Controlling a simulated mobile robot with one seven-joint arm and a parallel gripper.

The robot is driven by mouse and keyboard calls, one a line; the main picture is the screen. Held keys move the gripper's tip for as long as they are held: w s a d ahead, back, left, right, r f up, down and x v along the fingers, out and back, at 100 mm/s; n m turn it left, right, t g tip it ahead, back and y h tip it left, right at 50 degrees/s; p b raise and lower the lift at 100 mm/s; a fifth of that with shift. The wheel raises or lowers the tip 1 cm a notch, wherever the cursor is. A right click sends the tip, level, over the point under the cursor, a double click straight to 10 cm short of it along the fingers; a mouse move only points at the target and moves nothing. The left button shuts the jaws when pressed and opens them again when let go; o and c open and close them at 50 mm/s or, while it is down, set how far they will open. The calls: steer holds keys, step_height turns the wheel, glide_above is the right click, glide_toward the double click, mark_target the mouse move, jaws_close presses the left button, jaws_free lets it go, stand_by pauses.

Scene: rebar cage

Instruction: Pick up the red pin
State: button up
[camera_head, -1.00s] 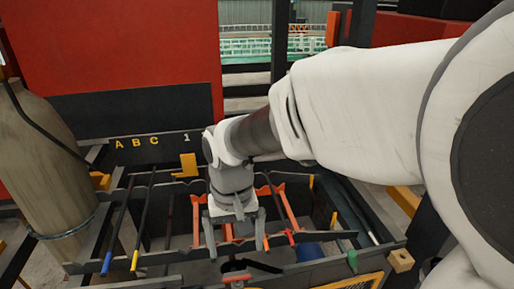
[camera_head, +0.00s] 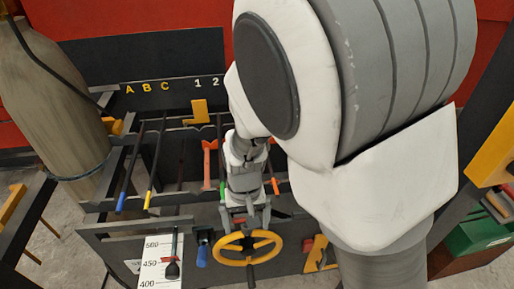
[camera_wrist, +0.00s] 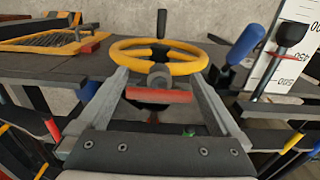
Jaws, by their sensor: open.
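A short red bar, which looks like the red pin (camera_wrist: 158,95), lies crosswise between my gripper's fingers in the wrist view. A grey round part sits against its middle. My gripper (camera_wrist: 158,75) is open, with a finger on each side of the bar and a small gap at both ends. In the head view my gripper (camera_head: 246,222) points down just behind the yellow handwheel (camera_head: 226,237). The pin is mostly hidden there by the gripper. A second small red piece (camera_wrist: 90,46) lies on the dark plate at the left of the wrist view.
The yellow handwheel with a black handle (camera_head: 250,271) is close in front of my fingertips. A blue grip (camera_head: 202,256) and a white scale board (camera_head: 158,262) stand left of it. Rods with blue (camera_head: 120,203) and yellow tips lie across the dark rack.

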steer(key=shift+f, duration=0.8)
steer(key=c, duration=1.3)
